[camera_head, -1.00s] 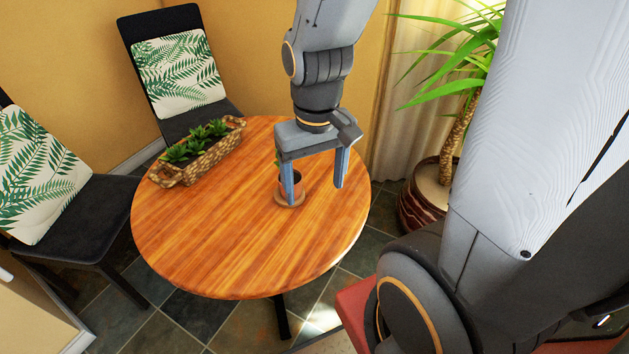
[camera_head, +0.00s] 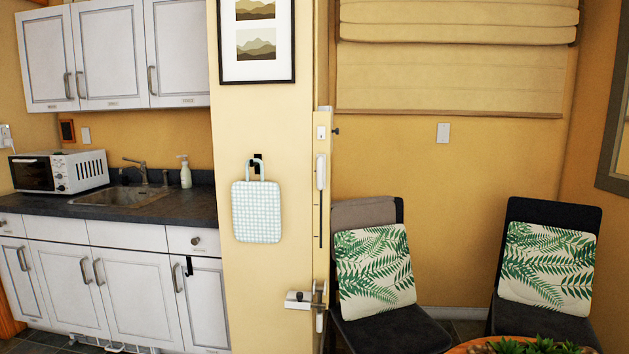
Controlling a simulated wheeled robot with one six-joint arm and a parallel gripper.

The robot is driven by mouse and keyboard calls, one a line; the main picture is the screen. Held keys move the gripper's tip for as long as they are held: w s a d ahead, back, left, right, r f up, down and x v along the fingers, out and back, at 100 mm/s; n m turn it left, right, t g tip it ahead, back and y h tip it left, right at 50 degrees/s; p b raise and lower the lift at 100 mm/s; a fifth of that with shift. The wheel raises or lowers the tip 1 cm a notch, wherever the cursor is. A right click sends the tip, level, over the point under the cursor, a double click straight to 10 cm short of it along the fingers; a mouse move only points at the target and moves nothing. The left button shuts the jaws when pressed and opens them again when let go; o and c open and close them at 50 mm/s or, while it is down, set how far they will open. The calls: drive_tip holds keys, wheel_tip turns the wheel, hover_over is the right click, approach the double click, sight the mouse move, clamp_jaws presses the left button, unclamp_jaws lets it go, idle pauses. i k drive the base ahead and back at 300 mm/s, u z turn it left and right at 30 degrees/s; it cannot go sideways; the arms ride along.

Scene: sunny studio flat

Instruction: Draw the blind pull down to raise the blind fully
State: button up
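A beige fabric blind (camera_head: 450,78) hangs on the yellow wall at the upper right, with folds at its top and a straight lower edge; its top is cut off by the frame. A narrow pale post (camera_head: 322,275) stands left of it. On the post is a white upright handle (camera_head: 320,172) above a dark vertical slot (camera_head: 320,222); it looks like the blind pull, but I cannot be sure. My gripper is out of view, so its opening and its distance from the handle do not show.
Two dark chairs with leaf-print cushions (camera_head: 375,270) (camera_head: 548,262) stand below the blind. A round table's planter (camera_head: 525,345) shows at the bottom right. A metal lever (camera_head: 318,295) juts from the post. A checked pot holder (camera_head: 256,212) hangs left, beside the kitchen counter (camera_head: 120,208).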

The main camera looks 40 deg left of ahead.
sight(321, 164)
drive_tip(key=u, duration=1.45)
drive_tip(key=k, duration=0.4)
drive_tip(key=u, duration=1.05)
drive_tip(key=i, duration=1.35)
drive_tip(key=z, duration=0.85)
drive_tip(key=i, duration=0.55)
drive_tip(key=z, duration=0.55)
